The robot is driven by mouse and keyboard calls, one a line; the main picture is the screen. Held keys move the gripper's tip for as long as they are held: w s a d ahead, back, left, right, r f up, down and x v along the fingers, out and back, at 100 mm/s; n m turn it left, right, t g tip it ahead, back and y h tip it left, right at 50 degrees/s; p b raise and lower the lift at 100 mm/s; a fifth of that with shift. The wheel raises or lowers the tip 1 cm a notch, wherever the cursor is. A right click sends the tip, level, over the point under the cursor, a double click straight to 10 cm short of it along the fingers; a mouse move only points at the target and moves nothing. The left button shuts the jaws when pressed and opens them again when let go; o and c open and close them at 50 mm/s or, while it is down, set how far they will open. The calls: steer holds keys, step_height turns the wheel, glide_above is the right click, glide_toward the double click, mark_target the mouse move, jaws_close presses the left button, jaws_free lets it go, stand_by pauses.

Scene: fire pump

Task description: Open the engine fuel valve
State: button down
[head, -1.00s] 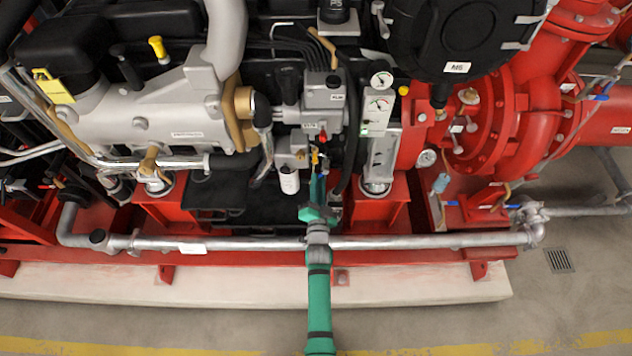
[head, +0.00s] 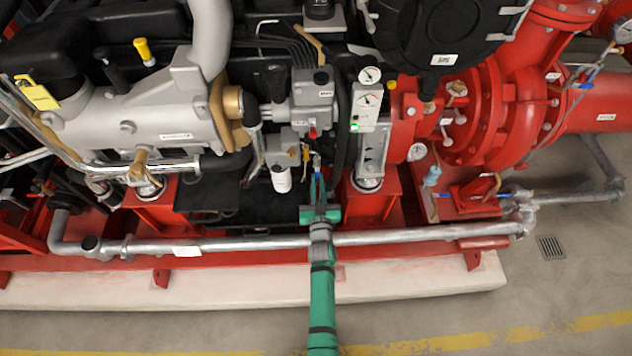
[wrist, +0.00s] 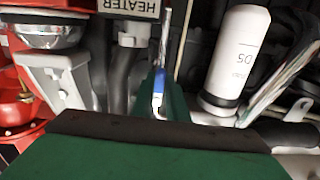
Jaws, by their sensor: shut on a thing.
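My gripper (head: 318,180) is green and reaches in low at the front of the engine, below the grey control box and right of the white filter. In the wrist view my gripper (wrist: 160,95) is closed around a slim lever with a blue grip (wrist: 158,88). The lever stands upright between the fingers, below the HEATER label. A small metal fitting (head: 317,160) shows just above the fingertips in the head view. I cannot read a label naming the fuel valve. The valve body and most of the lever are hidden by my fingers.
The white filter (head: 281,178) stands close left of my gripper; it also shows in the wrist view (wrist: 237,55). A gauge panel (head: 367,108) is to the right. A horizontal grey pipe (head: 420,236) runs below my gripper. Floor in front is clear.

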steer(key=shift+d+f, duration=0.15)
steer(key=shift+d, duration=0.1)
stand_by(0.3)
steer(key=c, duration=1.7)
jaws_free()
steer(key=shift+c, duration=0.2)
steer(key=s, duration=1.1)
steer(key=shift+w+a, duration=0.1)
steer(key=shift+w, duration=0.05)
